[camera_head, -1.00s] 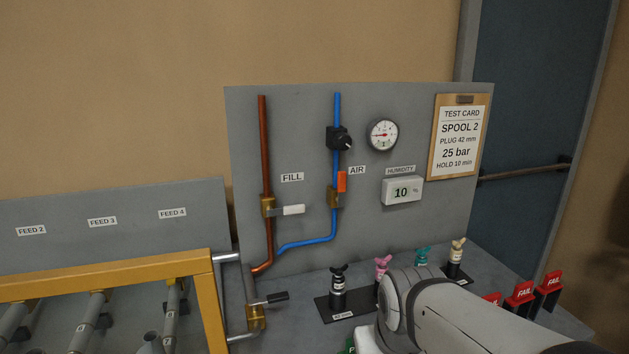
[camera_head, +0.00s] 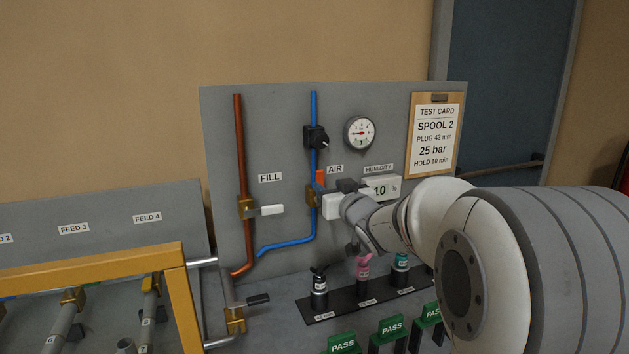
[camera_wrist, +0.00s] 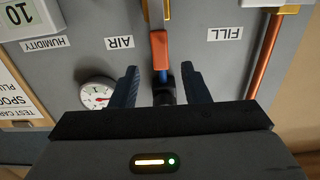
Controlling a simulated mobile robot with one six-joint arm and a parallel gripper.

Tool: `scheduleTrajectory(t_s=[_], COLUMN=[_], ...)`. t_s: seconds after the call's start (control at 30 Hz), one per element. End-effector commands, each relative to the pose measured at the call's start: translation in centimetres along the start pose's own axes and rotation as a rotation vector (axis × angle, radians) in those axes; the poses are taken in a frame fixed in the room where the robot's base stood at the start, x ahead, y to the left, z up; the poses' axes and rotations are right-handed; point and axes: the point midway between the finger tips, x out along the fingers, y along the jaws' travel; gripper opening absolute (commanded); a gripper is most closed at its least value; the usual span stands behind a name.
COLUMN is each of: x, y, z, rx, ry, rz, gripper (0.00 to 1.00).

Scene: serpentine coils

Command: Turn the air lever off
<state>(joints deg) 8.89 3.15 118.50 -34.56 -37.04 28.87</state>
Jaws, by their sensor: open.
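The orange air lever (camera_head: 320,178) stands upright along the blue pipe (camera_head: 313,115), above its brass valve body (camera_head: 312,196), beside the AIR label. My arm's end hides part of it in the head view. In the wrist view, which is upside down, the lever (camera_wrist: 159,48) lies just beyond and between the fingertips. My gripper (camera_wrist: 158,70) is open and empty, with one dark finger on each side of the lever's line. I cannot tell whether either finger touches it.
A black regulator (camera_head: 316,138) sits on the blue pipe above the lever, with a gauge (camera_head: 360,133) to its right. The white-handled FILL valve (camera_head: 268,210) is to the left. The humidity display (camera_head: 382,189) is close to my arm. Bottles and PASS markers stand below.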

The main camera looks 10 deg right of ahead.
Motion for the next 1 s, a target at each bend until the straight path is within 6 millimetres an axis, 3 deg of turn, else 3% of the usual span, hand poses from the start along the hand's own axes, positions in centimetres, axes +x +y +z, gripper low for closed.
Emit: scheduleTrajectory(t_s=[0.4, 0.8, 1.0], x=[6.0, 6.8, 6.8], y=[-0.1, -0.2, -0.2], z=[0.1, 0.1, 0.1], rx=[0.000, 0.000, 0.000], ry=[-0.003, -0.003, -0.003], rz=[-0.001, -0.001, -0.001], gripper=[0.42, 0.41, 0.25])
